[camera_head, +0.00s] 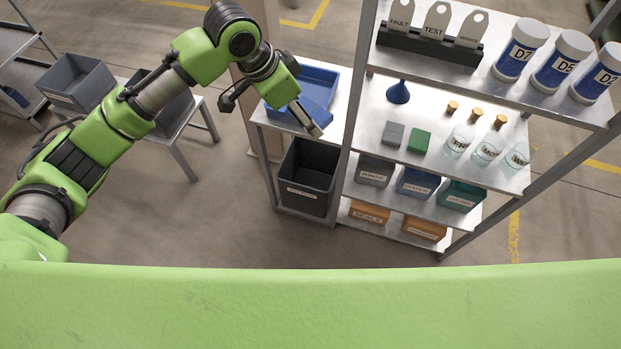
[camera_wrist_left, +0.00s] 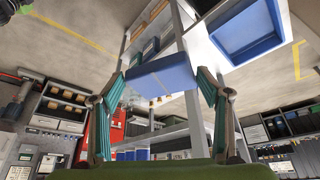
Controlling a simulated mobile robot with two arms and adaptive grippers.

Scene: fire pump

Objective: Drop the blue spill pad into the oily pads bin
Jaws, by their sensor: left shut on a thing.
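The blue spill pad (camera_wrist_left: 165,72) shows in the left wrist view as a flat blue block between the two fingers. My left gripper (camera_wrist_left: 160,80) is shut on it. In the head view the left gripper (camera_head: 305,118) is over the near edge of a blue tray (camera_head: 322,75); I cannot clearly tell the pad from the tray there. A dark open bin (camera_head: 308,178) stands low, below the tray's shelf and nearer to me. Its label is too small to read, so I cannot confirm it is the oily pads bin. My right gripper is not in view.
A metal rack stands right of the bin, its post (camera_head: 352,110) close by. It carries a blue funnel (camera_head: 398,92), grey and green blocks, jars and labelled small bins. Grey bins (camera_head: 75,82) sit on a bench at left. Floor between bench and rack is clear.

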